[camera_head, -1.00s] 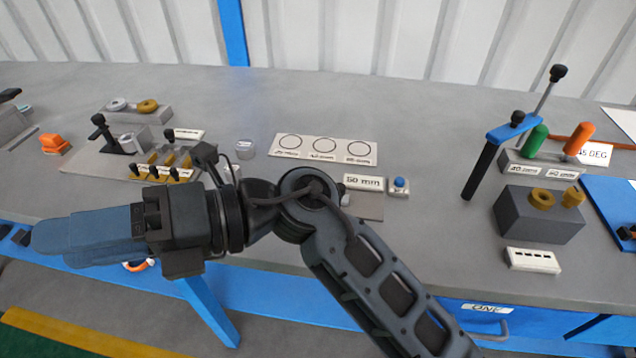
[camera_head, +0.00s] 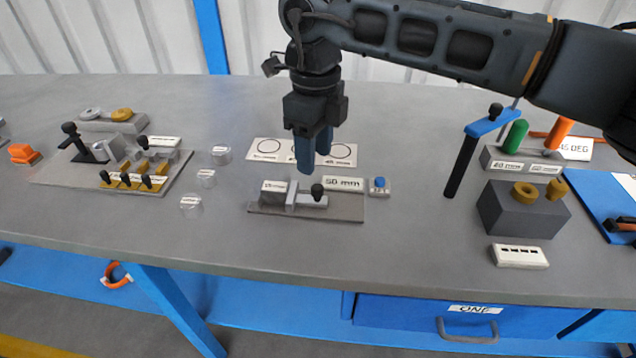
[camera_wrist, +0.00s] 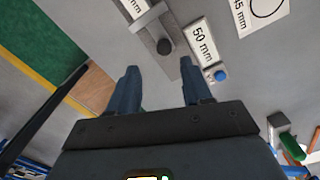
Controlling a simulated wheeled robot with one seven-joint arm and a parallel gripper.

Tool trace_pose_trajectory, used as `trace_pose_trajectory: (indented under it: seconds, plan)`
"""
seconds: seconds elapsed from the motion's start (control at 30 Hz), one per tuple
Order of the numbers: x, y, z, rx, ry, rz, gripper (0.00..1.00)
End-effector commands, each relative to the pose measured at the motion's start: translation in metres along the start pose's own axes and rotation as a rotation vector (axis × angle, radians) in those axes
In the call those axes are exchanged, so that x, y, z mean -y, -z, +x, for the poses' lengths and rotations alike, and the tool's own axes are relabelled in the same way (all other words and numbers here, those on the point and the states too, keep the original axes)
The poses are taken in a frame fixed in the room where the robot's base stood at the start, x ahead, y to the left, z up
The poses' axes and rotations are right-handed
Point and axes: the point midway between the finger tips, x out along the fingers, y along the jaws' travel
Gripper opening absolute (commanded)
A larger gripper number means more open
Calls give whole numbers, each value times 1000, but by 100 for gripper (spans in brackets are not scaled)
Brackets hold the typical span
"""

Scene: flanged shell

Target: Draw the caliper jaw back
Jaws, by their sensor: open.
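The caliper is a grey fixture on a flat plate (camera_head: 335,214) in the middle of the bench. A pale upright jaw (camera_head: 291,198) crosses its bar, and a black knob (camera_head: 317,190) stands to the right of that jaw. I cannot tell the exact height of the fingertips over the knob.
A "50 mm" label (camera_head: 343,184) and a blue button (camera_head: 379,183) are right of the caliper. Clear cylinders (camera_head: 207,178) stand to its left. A plate with printed circles (camera_head: 262,150) lies behind it, partly hidden by my gripper. A dark block (camera_head: 520,212) stands farther right.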

Motion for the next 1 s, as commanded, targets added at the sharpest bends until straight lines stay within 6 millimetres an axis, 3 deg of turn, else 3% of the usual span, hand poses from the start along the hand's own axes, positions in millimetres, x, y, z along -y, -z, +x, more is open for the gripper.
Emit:
trace_pose_trajectory:
  seconds: [0.17,0.6,1.0]
  plan:
    - [6,3,9,-12,16,5,49]
    - [5,2,68,-9,14,4,49]
    - [5,2,76,-8,15,3,48]
